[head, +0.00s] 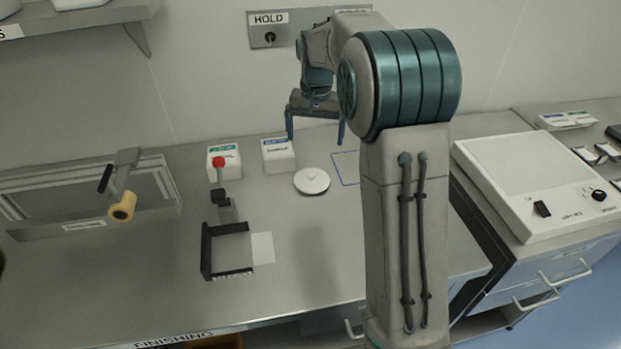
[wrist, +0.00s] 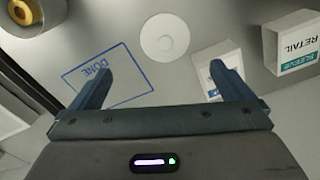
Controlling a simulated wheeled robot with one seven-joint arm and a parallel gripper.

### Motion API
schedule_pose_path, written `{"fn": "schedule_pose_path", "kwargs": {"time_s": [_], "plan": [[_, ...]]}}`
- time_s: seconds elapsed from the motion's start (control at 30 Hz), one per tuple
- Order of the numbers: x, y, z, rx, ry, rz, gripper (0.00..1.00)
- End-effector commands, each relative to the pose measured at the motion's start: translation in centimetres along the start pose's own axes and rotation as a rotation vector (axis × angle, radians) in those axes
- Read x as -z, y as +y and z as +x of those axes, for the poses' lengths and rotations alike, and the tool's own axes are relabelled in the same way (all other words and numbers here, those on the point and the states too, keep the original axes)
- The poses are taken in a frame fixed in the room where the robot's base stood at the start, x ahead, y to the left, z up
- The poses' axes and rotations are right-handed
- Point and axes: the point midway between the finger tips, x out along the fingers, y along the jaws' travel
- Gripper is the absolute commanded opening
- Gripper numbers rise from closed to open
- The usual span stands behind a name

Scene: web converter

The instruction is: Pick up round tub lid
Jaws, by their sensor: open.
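The round tub lid (head: 312,181) is a flat white disc with a small central knob, lying on the steel bench in the head view. It also shows in the wrist view (wrist: 164,37), beyond the fingertips and roughly midway between them. My gripper (head: 316,138) is above the bench, behind the lid in the head view. In the wrist view my gripper (wrist: 160,78) has its two fingers wide apart with nothing between them. The lid is apart from the fingers and fully visible.
A white box (head: 278,155) stands left of and behind the lid, with another box (head: 224,161) further left. A blue outline marked DONE (wrist: 108,78) lies on the bench beside the lid. A black-framed fixture (head: 228,250) with a red-knobbed lever stands front left.

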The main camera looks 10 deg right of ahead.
Motion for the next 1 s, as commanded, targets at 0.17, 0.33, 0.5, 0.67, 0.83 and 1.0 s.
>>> {"fn": "schedule_pose_path", "kwargs": {"time_s": [0.17,0.33,0.5,0.67,0.83,1.0], "plan": [[1.9,-0.7,1.6,-0.008,-0.019,0.027,1.0],[2.1,-0.8,3.6,-0.011,-0.026,0.033,1.0],[1.9,-0.7,7.0,-0.011,-0.026,0.033,1.0],[1.9,-0.7,9.4,-0.011,-0.024,0.032,1.0],[1.9,-0.7,10.5,-0.01,-0.022,0.032,1.0],[1.5,-0.9,12.6,-0.011,-0.025,0.031,1.0]]}}
